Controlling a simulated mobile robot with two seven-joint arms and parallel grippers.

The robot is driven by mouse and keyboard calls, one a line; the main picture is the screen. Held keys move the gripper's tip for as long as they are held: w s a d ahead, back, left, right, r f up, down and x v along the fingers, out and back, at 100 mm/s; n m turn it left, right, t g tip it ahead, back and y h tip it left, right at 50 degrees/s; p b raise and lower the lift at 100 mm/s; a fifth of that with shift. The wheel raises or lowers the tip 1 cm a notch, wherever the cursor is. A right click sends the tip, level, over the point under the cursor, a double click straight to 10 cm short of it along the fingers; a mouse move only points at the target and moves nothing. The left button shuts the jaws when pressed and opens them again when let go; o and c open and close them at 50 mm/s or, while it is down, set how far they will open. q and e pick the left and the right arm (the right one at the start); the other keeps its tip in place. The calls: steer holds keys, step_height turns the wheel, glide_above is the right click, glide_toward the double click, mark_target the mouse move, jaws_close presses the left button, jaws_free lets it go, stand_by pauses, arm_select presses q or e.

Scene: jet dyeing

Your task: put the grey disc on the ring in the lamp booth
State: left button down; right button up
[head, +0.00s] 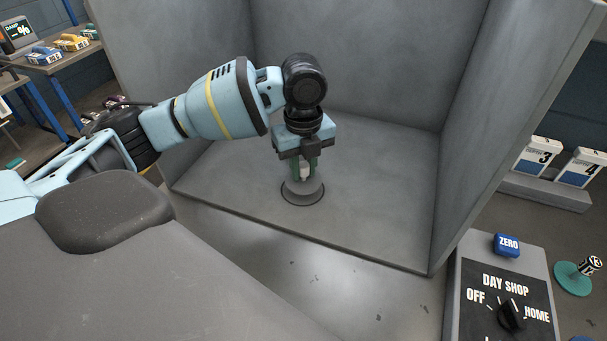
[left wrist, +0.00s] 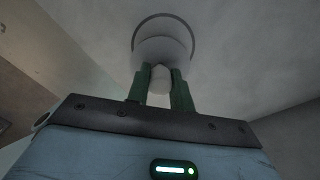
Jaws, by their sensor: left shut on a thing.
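The grey disc (head: 303,190) is low over the lamp booth floor, with a pale knob on top. My left gripper (head: 304,172) is above it, pointing down, its green fingers shut on the knob. The dark ring (head: 284,200) shows as a thin outline around the disc on the booth floor. In the left wrist view the disc (left wrist: 162,48) is beyond the green fingers (left wrist: 160,88), with the ring's dark arc (left wrist: 165,15) along its far edge. I cannot tell whether the disc touches the floor. My right gripper is not in view.
The grey lamp booth (head: 380,160) has walls at the back and both sides and an open front. A control panel (head: 505,300) with a dial and a blue ZERO button (head: 507,244) stands at front right. The booth floor around the disc is clear.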

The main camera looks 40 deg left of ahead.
mark_target(303, 176)
arm_select(q)
steer(key=shift+w+a+f, duration=0.1)
steer(key=shift+w+a, duration=0.3)
steer(key=shift+w, duration=0.05)
steer(key=shift+f, duration=1.65)
steer(key=shift+f, duration=0.1)
steer(key=c, duration=1.2)
jaws_free()
steer(key=shift+c, duration=0.2)
step_height(303, 176, up, 12)
steer(key=shift+r+p, duration=0.1)
steer(key=shift+p, duration=0.3)
